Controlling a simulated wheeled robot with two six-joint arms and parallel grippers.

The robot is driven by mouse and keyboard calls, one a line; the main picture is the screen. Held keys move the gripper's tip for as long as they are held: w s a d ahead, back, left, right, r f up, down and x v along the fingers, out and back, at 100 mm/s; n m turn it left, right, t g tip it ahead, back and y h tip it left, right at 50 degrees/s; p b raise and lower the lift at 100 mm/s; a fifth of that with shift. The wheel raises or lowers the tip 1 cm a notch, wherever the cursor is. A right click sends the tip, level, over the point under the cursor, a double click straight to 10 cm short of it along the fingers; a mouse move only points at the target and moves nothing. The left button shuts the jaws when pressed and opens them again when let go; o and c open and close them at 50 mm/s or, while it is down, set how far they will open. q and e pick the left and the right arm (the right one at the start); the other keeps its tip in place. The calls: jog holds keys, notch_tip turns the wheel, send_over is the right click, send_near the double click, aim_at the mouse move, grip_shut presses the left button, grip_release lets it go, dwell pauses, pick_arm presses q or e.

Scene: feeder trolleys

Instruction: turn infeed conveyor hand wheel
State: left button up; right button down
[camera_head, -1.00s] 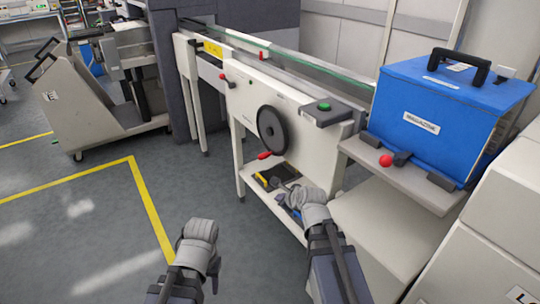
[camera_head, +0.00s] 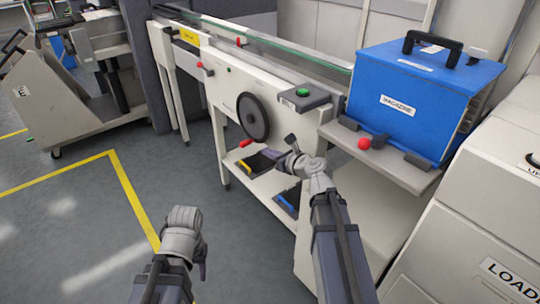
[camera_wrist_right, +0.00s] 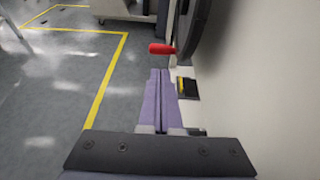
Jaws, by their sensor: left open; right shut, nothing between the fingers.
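The infeed conveyor hand wheel (camera_head: 253,117) is a dark disc on the conveyor's cream front panel. Its red handle (camera_head: 246,143) sticks out at the wheel's lower left. In the right wrist view the red handle (camera_wrist_right: 161,49) and part of the wheel (camera_wrist_right: 192,30) show beyond the fingertips. My right gripper (camera_head: 264,154) is shut and empty, just below and right of the handle, apart from it. Its purple fingers (camera_wrist_right: 160,85) lie together in the wrist view. My left gripper (camera_head: 198,262) is open, low over the floor at left, its fingers mostly hidden.
A blue magazine box (camera_head: 412,100) sits on a shelf (camera_head: 350,140) right of the wheel, with a red knob (camera_head: 365,143) at the front. A green button (camera_head: 303,92) is on the conveyor. Trays lie on the lower shelf (camera_head: 236,161).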

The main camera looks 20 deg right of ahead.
aim_at(247, 144)
jog(key=b+x, duration=0.2)
jog(key=x, duration=0.8)
jog(key=shift+w, duration=0.1)
jog(key=shift+f+b, duration=0.1)
jog(key=shift+b, duration=0.2)
jog(key=shift+b+x, duration=0.3)
jog(key=shift+x, duration=0.55)
